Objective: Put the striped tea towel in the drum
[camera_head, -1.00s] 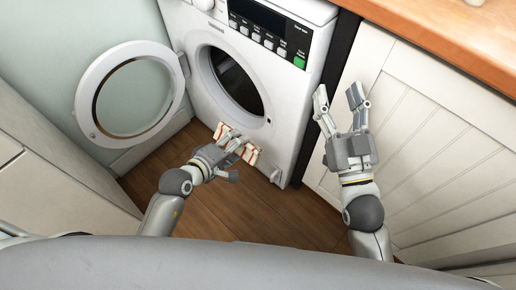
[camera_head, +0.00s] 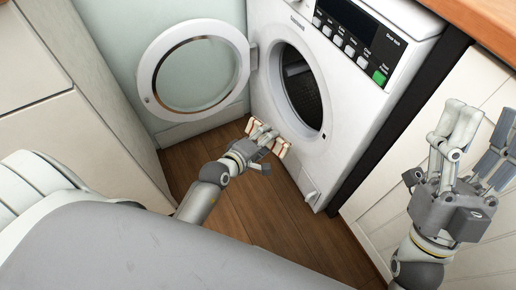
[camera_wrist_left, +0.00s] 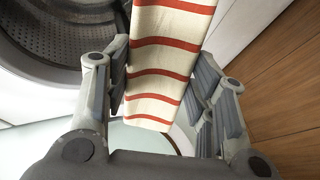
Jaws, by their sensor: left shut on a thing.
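The striped tea towel, cream with red stripes, shows at both sides of my left gripper (camera_head: 266,136) in the head view. In the left wrist view the towel (camera_wrist_left: 165,65) hangs between the two fingers of the left gripper, which is shut on it. The washing machine's drum (camera_head: 301,88) is dark and open to the front, above and to the right of the left gripper. The drum (camera_wrist_left: 50,28) also shows at the upper left of the wrist view. The towel is outside the drum, in front of the machine. My right gripper (camera_head: 484,135) is open and empty at the right.
The round glass door (camera_head: 196,79) of the washing machine (camera_head: 350,95) stands wide open on the left. A white panelled cupboard (camera_head: 380,205) is at the right, a pale cabinet (camera_head: 70,60) at the left. Wooden floor (camera_head: 235,210) is clear below.

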